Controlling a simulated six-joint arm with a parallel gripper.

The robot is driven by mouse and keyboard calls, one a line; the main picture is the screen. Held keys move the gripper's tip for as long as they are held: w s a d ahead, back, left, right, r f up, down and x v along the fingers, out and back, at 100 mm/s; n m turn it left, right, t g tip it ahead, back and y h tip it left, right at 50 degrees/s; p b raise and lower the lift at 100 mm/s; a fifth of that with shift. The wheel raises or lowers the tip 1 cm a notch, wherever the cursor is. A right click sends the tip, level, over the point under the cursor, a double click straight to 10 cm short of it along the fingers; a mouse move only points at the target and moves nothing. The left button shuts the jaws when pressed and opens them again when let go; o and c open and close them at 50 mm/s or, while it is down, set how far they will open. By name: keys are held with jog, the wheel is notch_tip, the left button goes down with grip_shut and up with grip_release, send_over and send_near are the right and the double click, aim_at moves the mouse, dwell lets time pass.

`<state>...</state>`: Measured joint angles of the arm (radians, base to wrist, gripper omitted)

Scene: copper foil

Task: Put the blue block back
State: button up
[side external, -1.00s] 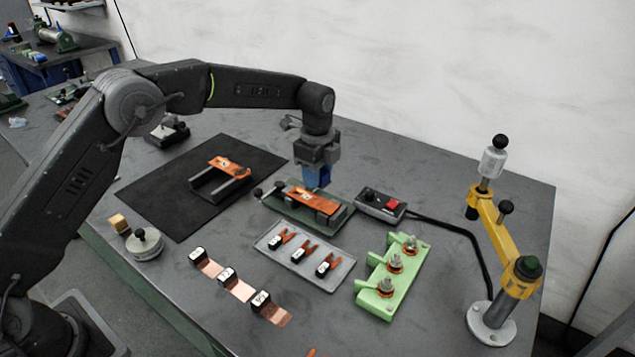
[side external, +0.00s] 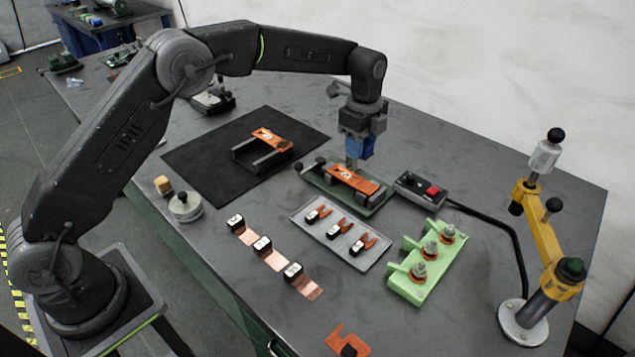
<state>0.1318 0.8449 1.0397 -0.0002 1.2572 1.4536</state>
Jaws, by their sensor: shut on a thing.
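My gripper (side external: 358,138) points down and is shut on the blue block (side external: 361,148). It holds the block above the back edge of a green fixture (side external: 376,208), which has an orange plate (side external: 352,180) across it. A small grey part shows just below the block. I cannot tell whether it belongs to the gripper or the fixture, or whether the block touches anything. The fingertips are mostly hidden by the block.
A black mat (side external: 205,155) carries another orange plate on dark rails (side external: 262,150). A control box with a red button (side external: 420,188), a grey tray of clips (side external: 320,246), a green terminal stand (side external: 412,283) and a yellow-armed post (side external: 540,240) stand nearby. Copper strips (side external: 275,260) lie in front.

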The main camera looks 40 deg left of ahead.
jog(key=s+a, duration=0.4)
jog(key=a, duration=0.6)
jog(key=s+a+f, duration=0.1)
jog(key=s+a, duration=1.3)
jog(key=s, duration=0.4)
send_over(268, 198)
notch_tip(268, 198, down, 7)
jog(key=shift+a+r, duration=0.1)
jog(key=shift+f, duration=2.1)
jog(key=shift+f, duration=0.15)
jog(key=o, duration=0.9)
